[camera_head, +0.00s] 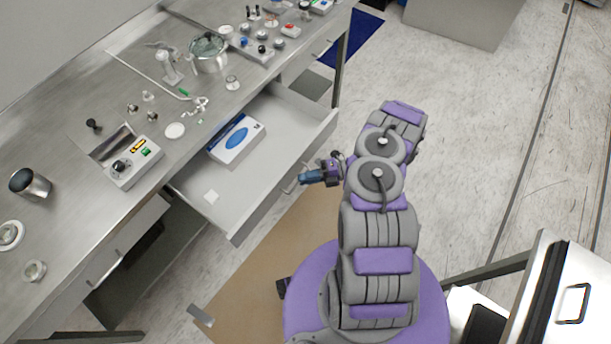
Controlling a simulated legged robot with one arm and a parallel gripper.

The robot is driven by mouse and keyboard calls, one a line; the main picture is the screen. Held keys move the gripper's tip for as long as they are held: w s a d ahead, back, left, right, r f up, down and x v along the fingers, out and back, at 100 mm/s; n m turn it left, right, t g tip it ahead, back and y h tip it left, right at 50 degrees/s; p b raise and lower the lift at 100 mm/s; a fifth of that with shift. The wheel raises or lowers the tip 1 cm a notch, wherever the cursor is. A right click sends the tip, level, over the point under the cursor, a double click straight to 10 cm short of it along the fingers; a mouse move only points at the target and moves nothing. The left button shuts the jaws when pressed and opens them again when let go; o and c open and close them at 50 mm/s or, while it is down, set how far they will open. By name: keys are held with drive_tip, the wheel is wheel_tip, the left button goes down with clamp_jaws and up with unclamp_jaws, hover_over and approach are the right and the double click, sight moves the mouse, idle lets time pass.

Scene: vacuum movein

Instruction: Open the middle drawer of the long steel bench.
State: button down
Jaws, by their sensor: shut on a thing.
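The long steel bench (72,215) runs from the lower left to the top of the view. Its middle drawer (222,207) is pulled well out and its inside shows. A white and blue box (237,140) and a small white piece lie in the drawer. My gripper (303,178) is at the drawer's front, shut on the drawer handle (290,187). The fingertips are small in the picture, and part of the handle is hidden by them.
The bench top holds a glass pot (208,52), a control box (132,162) and a metal cup (30,183). A brown mat (262,250) lies on the floor below the drawer. A white-topped unit (570,290) stands at the lower right. The floor at the right is mostly clear.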

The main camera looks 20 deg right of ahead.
drive_tip(key=shift+s+f, duration=0.1)
drive_tip(key=shift+f, duration=0.15)
drive_tip(key=c, duration=1.4)
unclamp_jaws()
drive_tip(key=shift+o, duration=1)
drive_tip(key=shift+r, duration=0.1)
drive_tip(key=s+d+r+p, duration=0.1)
drive_tip(key=s+d+r, duration=0.1)
drive_tip(key=d, duration=1.5)
drive_tip(key=shift+r+p, duration=0.2)
drive_tip(key=shift+p, duration=0.1)
